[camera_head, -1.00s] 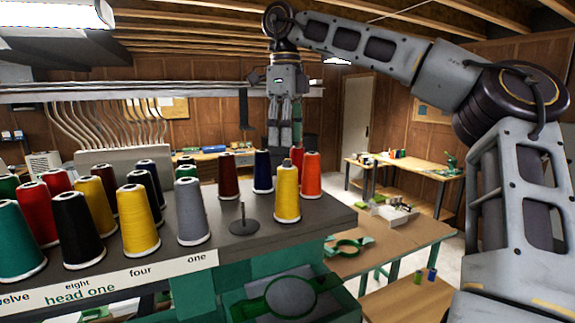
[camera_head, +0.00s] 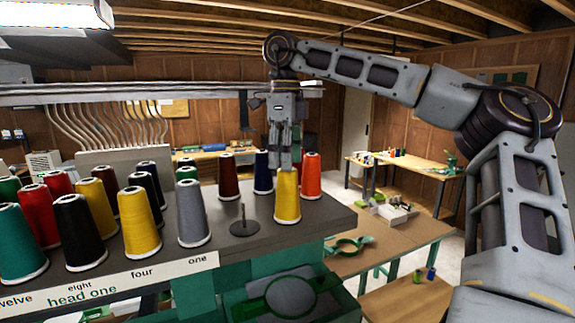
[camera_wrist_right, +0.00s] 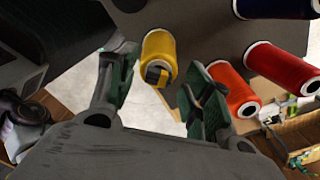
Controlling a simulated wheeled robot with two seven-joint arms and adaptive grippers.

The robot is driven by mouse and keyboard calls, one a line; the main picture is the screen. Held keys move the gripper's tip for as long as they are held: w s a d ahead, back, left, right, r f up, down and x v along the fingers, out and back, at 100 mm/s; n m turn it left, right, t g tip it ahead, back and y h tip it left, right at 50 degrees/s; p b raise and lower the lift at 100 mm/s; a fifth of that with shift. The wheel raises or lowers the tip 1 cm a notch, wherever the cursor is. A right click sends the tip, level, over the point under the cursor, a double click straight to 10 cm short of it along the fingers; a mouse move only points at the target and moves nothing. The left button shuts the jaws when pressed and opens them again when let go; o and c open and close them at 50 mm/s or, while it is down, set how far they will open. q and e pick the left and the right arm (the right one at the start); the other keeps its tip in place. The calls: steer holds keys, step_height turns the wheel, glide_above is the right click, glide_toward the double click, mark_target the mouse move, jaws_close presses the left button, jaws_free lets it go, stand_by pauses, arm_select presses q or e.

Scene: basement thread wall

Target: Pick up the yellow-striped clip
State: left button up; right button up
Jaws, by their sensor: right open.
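A yellow thread cone (camera_head: 287,198) stands near the right end of the grey thread rack. In the right wrist view, a small dark piece with yellow stripes (camera_wrist_right: 157,74) shows at the top of the yellow cone (camera_wrist_right: 158,45); it appears to be the clip. My right gripper (camera_head: 284,160) points down just above this cone in the head view and hides its top. In the right wrist view, its two fingers (camera_wrist_right: 160,92) are open, with the cone top and clip lying beyond and between them. Nothing is held. My left gripper is not in view.
An orange-red cone (camera_head: 311,177) and a navy cone (camera_head: 263,173) stand close by the yellow one. A grey cone (camera_head: 192,213) and an empty spindle base (camera_head: 244,228) are to the left. The rack (camera_head: 330,215) ends to the right.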

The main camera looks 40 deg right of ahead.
steer(key=shift+f, duration=0.15)
stand_by(0.3)
steer(key=c, duration=0.8)
